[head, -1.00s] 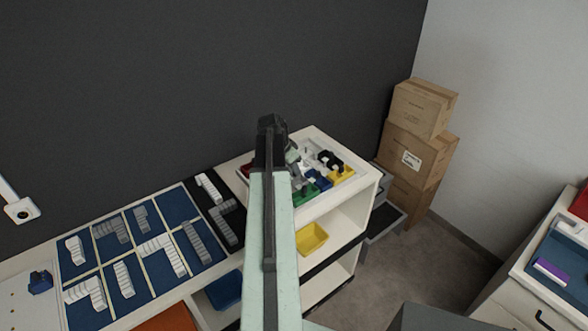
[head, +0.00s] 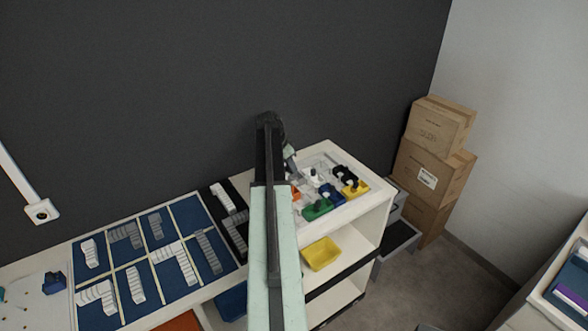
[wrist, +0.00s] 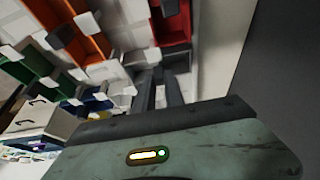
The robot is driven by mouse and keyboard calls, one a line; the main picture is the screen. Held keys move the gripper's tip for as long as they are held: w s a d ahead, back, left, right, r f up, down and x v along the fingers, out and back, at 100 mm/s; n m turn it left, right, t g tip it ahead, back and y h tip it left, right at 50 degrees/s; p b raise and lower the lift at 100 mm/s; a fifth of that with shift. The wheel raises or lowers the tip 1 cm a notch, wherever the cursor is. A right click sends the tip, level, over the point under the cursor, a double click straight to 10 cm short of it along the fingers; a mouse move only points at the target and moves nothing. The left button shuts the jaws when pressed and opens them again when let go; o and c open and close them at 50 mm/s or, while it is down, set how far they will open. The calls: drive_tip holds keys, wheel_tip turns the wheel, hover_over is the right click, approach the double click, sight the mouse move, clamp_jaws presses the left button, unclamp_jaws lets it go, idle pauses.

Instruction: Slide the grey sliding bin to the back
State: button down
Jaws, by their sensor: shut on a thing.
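The tray of coloured sliding bins (head: 371,190) sits on top of the white shelf. My arm crosses the middle of the head view, and my gripper (head: 271,118) is at the tray's far left, by the dark wall. In the wrist view my gripper (wrist: 160,82) reaches in among the bins with its dark fingers close together, shut on a grey part. I take this for the grey sliding bin, but its outline is mostly hidden. A red bin (wrist: 171,24) and an orange-red bin (wrist: 92,42) are near the fingers. A green bin (wrist: 30,62) is farther left.
Yellow (head: 355,189), blue and black bins lie at the tray's right. A yellow box (head: 322,253) stands on the shelf below. A blue panel (head: 150,262) with white and grey stepped pieces is at left. Cartons (head: 433,168) are stacked in the corner.

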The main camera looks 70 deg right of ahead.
drive_tip(key=shift+w+d, duration=0.15)
drive_tip(key=shift+w, duration=0.05)
drive_tip(key=c, duration=1.4)
unclamp_jaws()
drive_tip(key=shift+w, duration=0.1)
drive_tip(key=shift+r, duration=0.1)
drive_tip(key=shift+r+p, duration=0.35)
drive_tip(key=shift+p, duration=0.1)
drive_tip(key=p+v, duration=0.6)
drive_tip(key=v, duration=0.1)
drive_tip(key=shift+a, duration=0.25)
drive_tip(key=shift+f, duration=0.1)
